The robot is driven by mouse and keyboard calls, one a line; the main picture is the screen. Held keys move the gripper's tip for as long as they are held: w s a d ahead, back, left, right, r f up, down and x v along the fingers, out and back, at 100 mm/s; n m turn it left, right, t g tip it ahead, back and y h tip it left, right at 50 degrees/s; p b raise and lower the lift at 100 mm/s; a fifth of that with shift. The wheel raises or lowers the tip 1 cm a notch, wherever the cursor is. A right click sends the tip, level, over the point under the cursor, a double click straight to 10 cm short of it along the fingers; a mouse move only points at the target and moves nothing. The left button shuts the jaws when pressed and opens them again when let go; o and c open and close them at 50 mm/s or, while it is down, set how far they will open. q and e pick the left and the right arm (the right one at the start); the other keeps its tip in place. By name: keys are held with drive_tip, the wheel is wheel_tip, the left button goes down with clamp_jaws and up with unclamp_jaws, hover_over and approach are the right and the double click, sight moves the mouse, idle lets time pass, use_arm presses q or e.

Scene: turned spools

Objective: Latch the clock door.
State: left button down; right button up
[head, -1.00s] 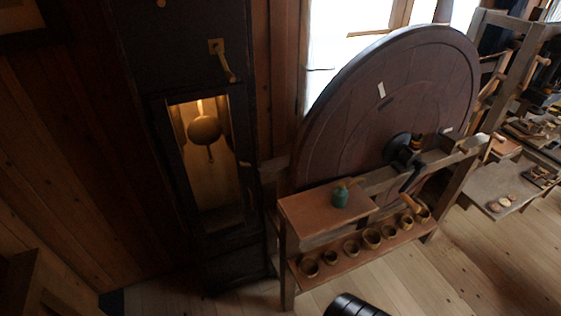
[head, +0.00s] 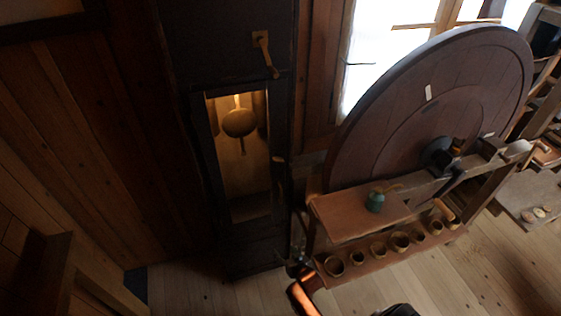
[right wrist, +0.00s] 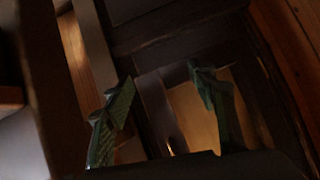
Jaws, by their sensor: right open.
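The tall dark clock (head: 222,60) stands against the wood wall. Its glazed door (head: 198,150) shows a lit brass pendulum (head: 239,122) behind it. The door looks nearly flush with the case; I cannot tell whether a gap remains. A small latch-like knob (head: 279,160) is at the door's right edge. My right gripper (head: 298,228) is low beside the clock's right side, below the knob, blurred and dark. In the right wrist view its green-padded fingers (right wrist: 163,85) are apart and empty, with the lit clock window (right wrist: 192,115) beyond them. My left gripper is out of view.
Floor is clear in front of the clock.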

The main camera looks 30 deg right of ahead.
drive_tip(key=w+d+r+m+t, duration=0.1)
drive_tip(key=w+r, duration=0.2)
drive_tip(key=r, duration=0.3)
drive_tip(key=w+d+r+t+h, duration=0.1)
drive_tip(key=w+r, duration=0.1)
drive_tip(key=r, duration=0.5)
drive_tip(key=w+d+r+m+t, duration=0.1)
drive_tip(key=w+r, duration=0.2)
drive_tip(key=r, duration=0.3)
drive_tip(key=m+t+h+p, duration=0.2)
drive_tip(key=t, duration=0.1)
approach(280, 161)
drive_tip(key=a+x, duration=0.1)
drive_tip(key=x, duration=0.7)
drive_tip(key=shift+s+d, duration=0.1)
drive_tip(key=shift+d, duration=0.3)
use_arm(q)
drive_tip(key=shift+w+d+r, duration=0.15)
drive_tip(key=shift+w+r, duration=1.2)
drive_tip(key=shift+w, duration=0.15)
use_arm(e)
drive_tip(key=shift+w+d+f, duration=0.1)
drive_tip(key=shift+w+d, duration=0.05)
drive_tip(key=shift+w, duration=0.45)
drive_tip(key=shift+c, duration=0.4)
